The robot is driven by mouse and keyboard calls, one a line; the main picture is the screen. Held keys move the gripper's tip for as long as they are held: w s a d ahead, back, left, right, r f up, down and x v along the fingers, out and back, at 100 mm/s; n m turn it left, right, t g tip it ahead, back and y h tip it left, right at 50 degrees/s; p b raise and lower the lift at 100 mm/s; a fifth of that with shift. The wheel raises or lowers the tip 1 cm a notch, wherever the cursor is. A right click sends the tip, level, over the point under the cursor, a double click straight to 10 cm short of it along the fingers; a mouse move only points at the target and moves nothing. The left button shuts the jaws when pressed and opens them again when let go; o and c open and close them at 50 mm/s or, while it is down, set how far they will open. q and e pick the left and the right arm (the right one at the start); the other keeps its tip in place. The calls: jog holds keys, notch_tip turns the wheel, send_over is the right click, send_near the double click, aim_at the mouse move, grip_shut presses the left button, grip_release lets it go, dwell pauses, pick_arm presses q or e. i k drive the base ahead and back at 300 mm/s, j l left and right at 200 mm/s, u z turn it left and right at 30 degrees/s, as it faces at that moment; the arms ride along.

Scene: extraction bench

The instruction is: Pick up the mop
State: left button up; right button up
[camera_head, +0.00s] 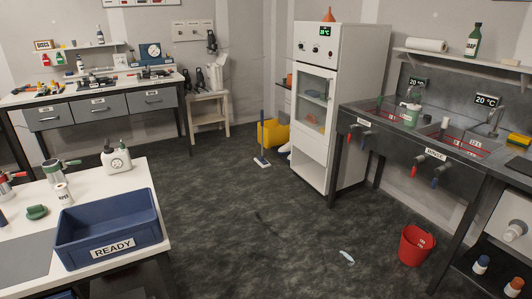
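A mop (262,161) stands upright on the dark floor towards the back of the room, with a thin blue-purple handle and a flat pale head resting on the floor. It stands in front of a yellow bucket-like container (273,133), left of the tall white cabinet.
A white table with a blue READY crate (108,232) is at front left. A tall white cabinet (312,161) and a sink bench (390,125) line the right. A red bucket (416,245) and a small pale item (347,257) are on the floor. The middle floor is otherwise open.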

aim_at(261, 161)
jog(key=i+l+z, duration=0.1)
jog(key=i+z, duration=0.4)
jog(key=i, duration=0.15)
jog(key=i+u, duration=0.2)
jog(key=i, duration=0.3)
jog(key=i+u, duration=0.25)
jog(key=i, duration=0.3)
jog(key=i+l+u, duration=0.2)
jog(key=i, duration=0.3)
jog(key=i+l+u, duration=0.25)
jog(key=i, duration=0.25)
jog(key=i+j+u, duration=0.15)
jog(key=i+u, duration=0.15)
jog(key=i, duration=0.55)
jog(key=i+l+u, duration=0.1)
jog(key=i+u, duration=0.2)
jog(key=i, duration=0.55)
jog(key=i+z, duration=0.2)
jog(key=i, duration=0.65)
jog(key=i+j+z, duration=0.15)
jog(key=i, duration=0.7)
jog(key=i+z, duration=0.2)
jog(key=i, duration=0.35)
jog(key=i+j+z, duration=0.2)
jog(key=i, duration=0.3)
jog(key=l, duration=0.1)
